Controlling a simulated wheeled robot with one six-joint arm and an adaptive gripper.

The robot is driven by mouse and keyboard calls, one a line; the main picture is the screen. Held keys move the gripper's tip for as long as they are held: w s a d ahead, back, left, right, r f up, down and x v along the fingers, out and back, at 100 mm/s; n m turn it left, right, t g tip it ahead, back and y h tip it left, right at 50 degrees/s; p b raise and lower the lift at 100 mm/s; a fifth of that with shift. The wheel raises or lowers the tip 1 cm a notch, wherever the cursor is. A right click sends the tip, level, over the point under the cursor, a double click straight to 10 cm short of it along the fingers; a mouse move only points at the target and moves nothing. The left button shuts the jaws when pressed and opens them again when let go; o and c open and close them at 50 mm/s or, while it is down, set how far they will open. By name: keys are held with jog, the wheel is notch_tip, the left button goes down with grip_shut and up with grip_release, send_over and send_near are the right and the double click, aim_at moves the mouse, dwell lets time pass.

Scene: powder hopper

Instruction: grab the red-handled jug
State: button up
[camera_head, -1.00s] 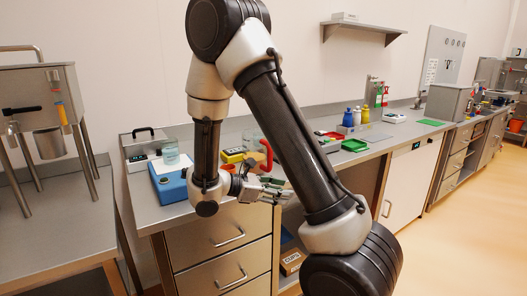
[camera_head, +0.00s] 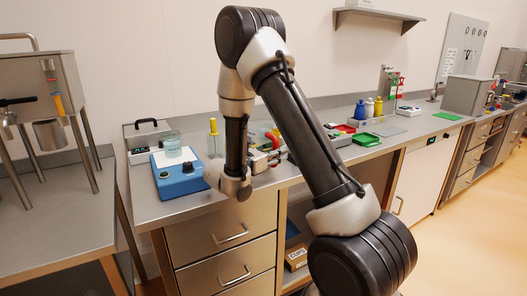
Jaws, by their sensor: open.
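The red handle (camera_head: 273,138) of the jug shows as a small curved red piece on the bench, just behind my gripper. The jug's body is mostly hidden behind my arm. My gripper (camera_head: 269,160) is low over the bench front, right of my wrist, and its jaws are open. Its fingers appear just below and in front of the red handle; I cannot tell whether they touch it. Nothing is clearly held between them.
A yellow-topped upright item (camera_head: 213,127) is behind. A green tray (camera_head: 366,140) and bottles (camera_head: 369,108) stand further right. A metal hopper (camera_head: 32,90) is at left.

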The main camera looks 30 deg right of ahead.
jog(key=shift+d, duration=0.1)
jog(key=shift+c, duration=0.3)
grip_shut()
jog(key=shift+r, duration=0.1)
